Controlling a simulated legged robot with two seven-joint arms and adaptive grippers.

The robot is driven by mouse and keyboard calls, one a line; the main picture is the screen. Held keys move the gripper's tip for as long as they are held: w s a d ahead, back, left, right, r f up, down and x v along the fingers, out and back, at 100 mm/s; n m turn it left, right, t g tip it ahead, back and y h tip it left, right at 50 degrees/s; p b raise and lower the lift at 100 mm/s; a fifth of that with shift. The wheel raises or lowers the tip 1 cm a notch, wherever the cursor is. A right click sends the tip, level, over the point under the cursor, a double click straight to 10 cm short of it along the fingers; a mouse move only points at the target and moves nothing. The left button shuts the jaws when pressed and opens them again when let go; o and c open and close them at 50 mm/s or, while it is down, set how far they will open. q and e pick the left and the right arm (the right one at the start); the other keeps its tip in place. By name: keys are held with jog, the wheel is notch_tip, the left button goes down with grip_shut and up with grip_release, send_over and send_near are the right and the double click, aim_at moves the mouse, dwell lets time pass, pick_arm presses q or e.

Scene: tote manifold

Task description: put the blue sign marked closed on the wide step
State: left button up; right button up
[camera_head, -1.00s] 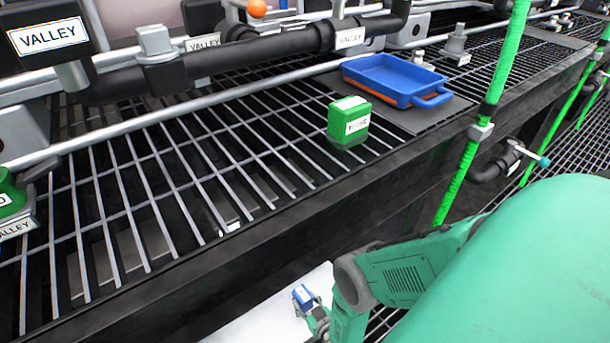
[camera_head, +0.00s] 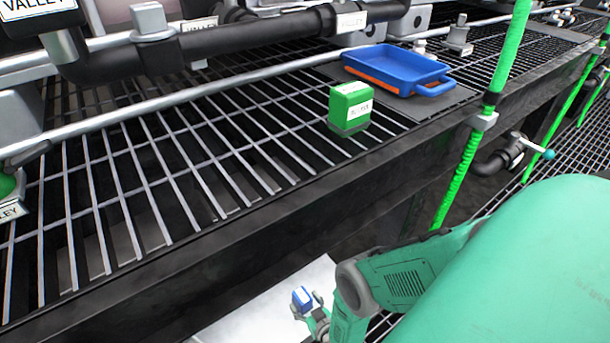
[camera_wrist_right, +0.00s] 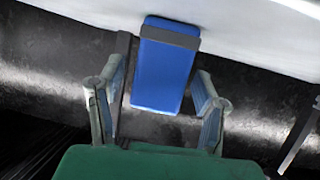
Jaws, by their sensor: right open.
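The blue sign (camera_head: 302,298) is a small blue block with a white face, at the bottom middle of the head view, over a white flat surface (camera_head: 255,312). In the right wrist view the blue sign (camera_wrist_right: 165,75) has a grey band near its top; its lettering cannot be read. My right gripper (camera_head: 308,306) is open, its fingers at either side of the sign's lower end in the wrist view (camera_wrist_right: 160,105). No clear grip shows. I cannot tell whether the white surface is the wide step. My left gripper is not in view.
Pipes (camera_head: 250,42) run behind. The dark front beam (camera_head: 230,240) separates the grating from the white surface. A green post (camera_head: 468,165) stands at right.

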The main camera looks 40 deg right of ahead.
jog(key=p+v, duration=0.5)
jog(key=v, duration=0.7)
jog(key=shift+s, duration=0.1)
